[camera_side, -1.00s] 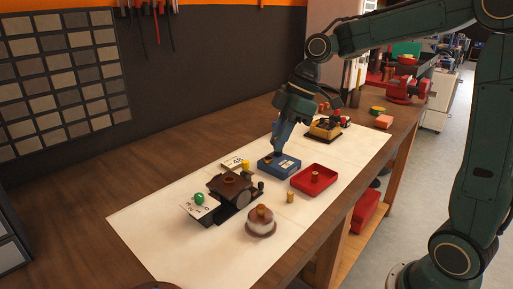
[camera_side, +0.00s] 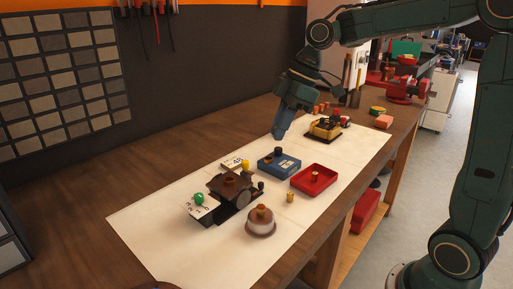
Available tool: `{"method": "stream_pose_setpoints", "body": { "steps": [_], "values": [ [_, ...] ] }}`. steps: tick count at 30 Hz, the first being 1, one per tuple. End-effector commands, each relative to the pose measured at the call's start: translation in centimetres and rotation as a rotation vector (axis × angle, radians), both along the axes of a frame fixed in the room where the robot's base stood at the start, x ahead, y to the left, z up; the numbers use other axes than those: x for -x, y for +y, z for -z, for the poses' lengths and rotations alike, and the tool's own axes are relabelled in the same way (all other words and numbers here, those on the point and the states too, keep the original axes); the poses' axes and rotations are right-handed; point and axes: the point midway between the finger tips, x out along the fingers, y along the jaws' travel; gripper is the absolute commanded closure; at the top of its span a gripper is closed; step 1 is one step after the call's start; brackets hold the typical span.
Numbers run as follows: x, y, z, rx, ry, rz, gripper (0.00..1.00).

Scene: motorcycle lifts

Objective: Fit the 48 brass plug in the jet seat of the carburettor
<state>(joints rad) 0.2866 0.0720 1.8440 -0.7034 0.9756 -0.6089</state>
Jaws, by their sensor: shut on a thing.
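The carburettor (camera_side: 226,191) looks like the dark brown block on the white mat, with a round brown boss on top. A brass plug (camera_side: 290,197) stands on the mat to its right, and another brass piece (camera_side: 315,176) stands in the red tray. I cannot read a 48 on either. My gripper (camera_side: 279,134) points down, above and behind the blue box (camera_side: 280,166), clear of it. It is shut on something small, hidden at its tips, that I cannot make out.
A red tray (camera_side: 330,183) and a round brown-and-white part (camera_side: 261,222) stand at the right. Cards with a yellow knob (camera_side: 245,165) and a green knob (camera_side: 199,198) flank the carburettor. A yellow box (camera_side: 325,130) stands behind. The mat's front left is bare.

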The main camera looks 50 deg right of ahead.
Motion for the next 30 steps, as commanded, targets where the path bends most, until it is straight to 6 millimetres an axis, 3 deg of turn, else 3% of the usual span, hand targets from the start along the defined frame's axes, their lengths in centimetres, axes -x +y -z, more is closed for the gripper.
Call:
{"method": "stream_pose_setpoints", "body": {
  "steps": [17, 23, 30],
  "values": [
    [-0.3, 0.1, 0.2, -0.001, 0.000, 0.000, 1.00],
    [-2.1, 0.7, 1.2, -0.005, 0.004, 0.001, 1.00],
    [-6.0, 2.4, 3.8, -0.008, 0.005, 0.005, 1.00]
  ]
}}
